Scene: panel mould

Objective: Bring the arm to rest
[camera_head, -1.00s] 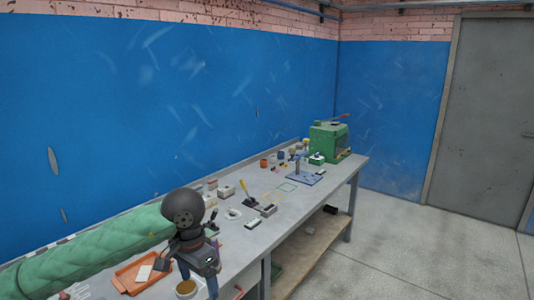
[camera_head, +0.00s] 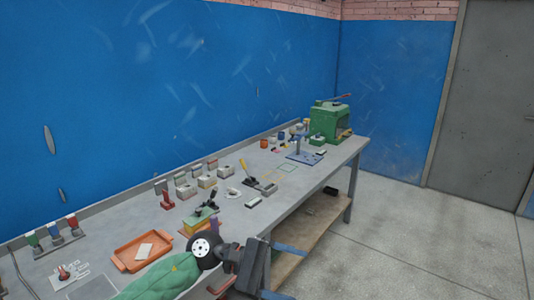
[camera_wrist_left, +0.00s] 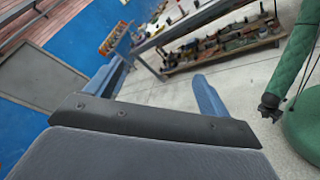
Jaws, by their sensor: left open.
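My left arm, in a green padded sleeve (camera_head: 165,280), comes in low at the bottom of the head view. My left gripper (camera_head: 296,274) is beside the front edge of the bench, over the floor side. Its two blue fingers are apart with nothing between them. In the left wrist view the open fingers (camera_wrist_left: 160,68) point toward the floor and bench, with empty space between them. My right gripper does not show.
The grey workbench (camera_head: 225,216) runs along the blue wall. It carries an orange tray (camera_head: 128,262), a small green-topped block (camera_head: 200,219), several grey blocks and a green machine (camera_head: 328,120). A lower shelf (camera_head: 312,227) sits below. The floor (camera_head: 420,240) at right is clear.

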